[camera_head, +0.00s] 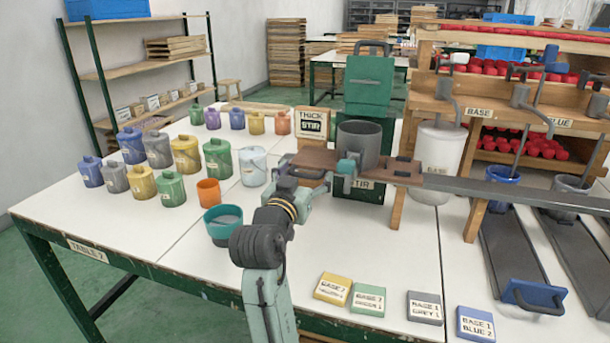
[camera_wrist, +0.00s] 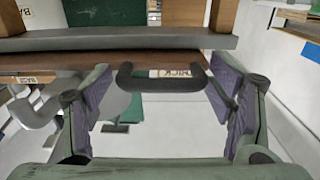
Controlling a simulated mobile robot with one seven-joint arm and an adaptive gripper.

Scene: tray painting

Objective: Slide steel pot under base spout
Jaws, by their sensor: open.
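A long grey rail (camera_head: 500,190) runs right from the brown ledge (camera_head: 400,172). Several coloured canisters (camera_head: 185,155), an orange cup (camera_head: 209,192) and a teal bowl (camera_head: 223,225) stand left. Label blocks (camera_head: 368,299) lie at the front edge. White table (camera_head: 350,240) is bare between.

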